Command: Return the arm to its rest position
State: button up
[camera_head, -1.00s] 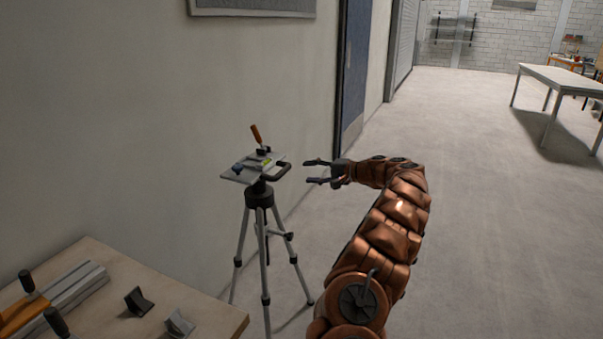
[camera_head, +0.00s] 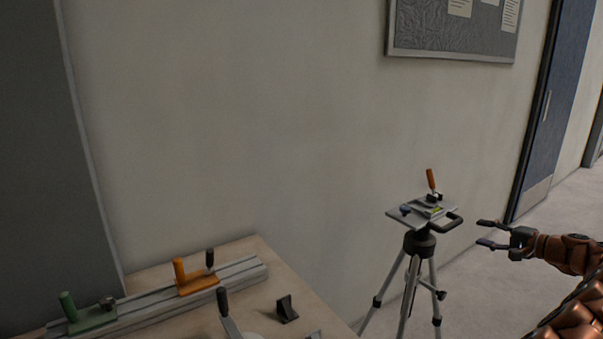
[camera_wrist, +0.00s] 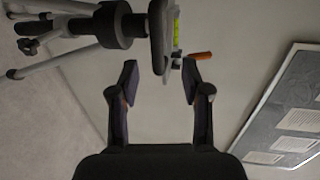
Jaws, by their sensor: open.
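My gripper (camera_head: 487,233) is at the right of the head view, at the end of my copper-coloured arm. Its two fingers are apart with nothing between them. A tripod (camera_head: 418,244) stands to its left, with a flat plate on top that carries an orange-handled clamp (camera_head: 431,181) and a small green-yellow piece. The fingertips point toward the tripod's black side handle (camera_head: 452,223), with a gap between. In the wrist view the open fingers (camera_wrist: 158,82) show below the tripod head (camera_wrist: 122,24), which appears sideways. Most of my arm is cut off by the right edge of the head view.
A wall with a notice board (camera_head: 452,30) stands behind. A blue door (camera_head: 552,110) and open floor lie at the right.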

jog(key=a+r+n+g+y, duration=0.2)
jog(key=a+r, duration=0.2)
jog(key=a, duration=0.9)
jog(key=s+a+r+n+g, duration=0.1)
jog(key=s+a+n+g, duration=0.25)
jog(key=s+a, duration=0.65)
jog(key=s+a+r+n+g, duration=0.1)
jog(key=s+a+n+g, duration=0.3)
jog(key=a, duration=1.3)
jog(key=s+a+f+g+h, duration=0.2)
jog(key=s+a+f, duration=0.1)
jog(key=s, duration=0.5)
jog(key=s+a+f+g+h, duration=0.2)
jog(key=s+a+g, duration=0.1)
jog(key=s, duration=0.6)
jog(key=s+d+f+n+h, duration=0.1)
jog(key=s+d+f+h, duration=0.15)
jog(key=s, duration=0.45)
jog(key=s+d+f+g+h, duration=0.1)
jog(key=s+d+f+h, duration=0.1)
jog(key=s+d, duration=0.35)
jog(key=s+d+f+n+h, duration=0.1)
jog(key=s+d+f+h, duration=0.15)
jog(key=s, duration=0.55)
jog(key=s+p+v, duration=0.1)
jog(key=p+v, duration=1.1)
jog(key=v, duration=0.1)
jog(key=shift+s+a+r+t+y+p, duration=0.15)
jog(key=shift+s+a+t+y+p, duration=0.15)
jog(key=shift+s+t, duration=0.1)
